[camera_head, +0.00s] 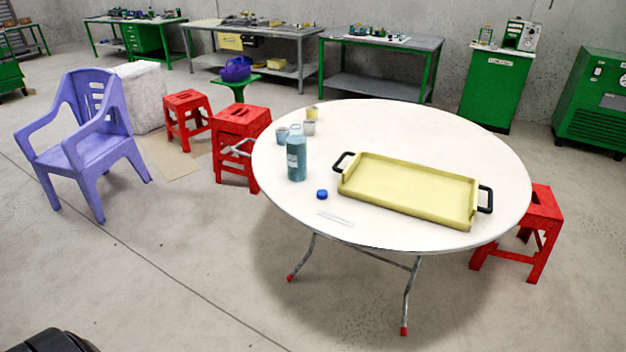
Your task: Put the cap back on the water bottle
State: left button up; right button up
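A translucent blue water bottle (297,157) stands upright on the left part of the round white table (400,120). No cap shows on its top. A small blue cap (322,194) lies on the table near its front left edge, to the right of the bottle and nearer to me, apart from it. Neither of my grippers can be made out in this view.
A yellow tray (408,187) with black handles lies right of the cap. Several cups (309,128) stand behind the bottle. Red stools (240,136) and a purple chair (84,140) stand around the table. The floor in front is clear.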

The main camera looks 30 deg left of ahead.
aim_at(296, 140)
jog(key=i+l+u, duration=0.25)
jog(key=i, duration=0.3)
jog(key=i+l+u, duration=0.25)
jog(key=i, duration=0.3)
jog(key=i+l+u, duration=0.25)
jog(key=i+l, duration=0.15)
jog(key=i, duration=0.15)
